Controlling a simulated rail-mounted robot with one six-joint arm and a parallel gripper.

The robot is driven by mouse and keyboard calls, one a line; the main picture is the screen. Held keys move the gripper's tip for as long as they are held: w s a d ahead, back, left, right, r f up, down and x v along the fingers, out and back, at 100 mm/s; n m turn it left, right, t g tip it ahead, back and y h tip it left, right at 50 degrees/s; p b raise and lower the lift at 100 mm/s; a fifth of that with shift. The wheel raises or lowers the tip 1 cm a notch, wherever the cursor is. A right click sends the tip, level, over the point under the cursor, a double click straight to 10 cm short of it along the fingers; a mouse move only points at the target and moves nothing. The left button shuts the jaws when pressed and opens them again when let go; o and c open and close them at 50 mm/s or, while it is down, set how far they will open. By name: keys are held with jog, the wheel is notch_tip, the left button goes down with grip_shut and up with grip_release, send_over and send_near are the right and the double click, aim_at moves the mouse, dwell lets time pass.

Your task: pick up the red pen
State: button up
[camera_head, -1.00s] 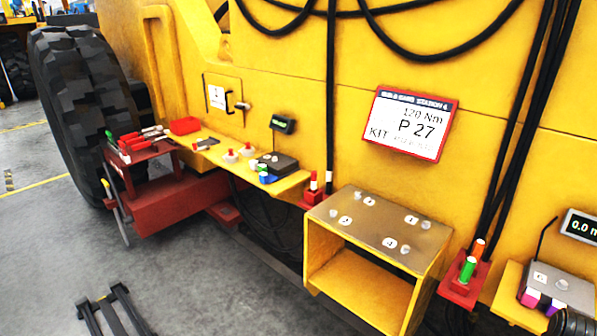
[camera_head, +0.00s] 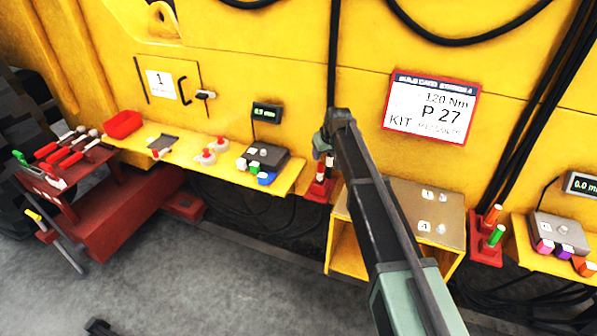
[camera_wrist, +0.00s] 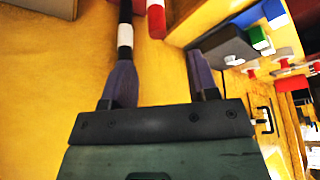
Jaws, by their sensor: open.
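The red pen (camera_wrist: 156,20), red with a white band, shows near the top of the wrist view. It lies beyond my open fingertips (camera_wrist: 160,58), apart from them and between their lines. A dark, white-banded length (camera_wrist: 125,36) runs beside it, overlapped by the left finger; I cannot tell whether it is a pen or cable. In the head view, my gripper (camera_head: 323,140) is just above the small red pen stand (camera_head: 319,191) and partly hides what stands in it. Nothing is seen between the fingers.
A yellow box with a tan top (camera_head: 440,205) stands right of the stand, partly behind my arm. A yellow shelf (camera_head: 200,168) with a dark device (camera_head: 266,155) and colored blocks lies left. A black cable (camera_head: 333,60) hangs behind my gripper.

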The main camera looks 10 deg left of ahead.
aim_at(320, 168)
jog(key=b+x, duration=0.1)
jog(key=x, duration=0.1)
jog(key=b+x, duration=0.2)
jog(key=d+b+x, duration=0.1)
jog(key=b, duration=0.1)
jog(key=shift+a+f, duration=0.15)
jog(key=shift+f, duration=0.35)
jog(key=b+x, duration=0.5)
jog(key=shift+s+a+f, duration=0.1)
jog(key=shift+s+f, duration=0.05)
jog(key=shift+f, duration=0.05)
jog(key=shift+r, duration=0.25)
jog(key=c, duration=1)
jog(key=shift+r, duration=0.15)
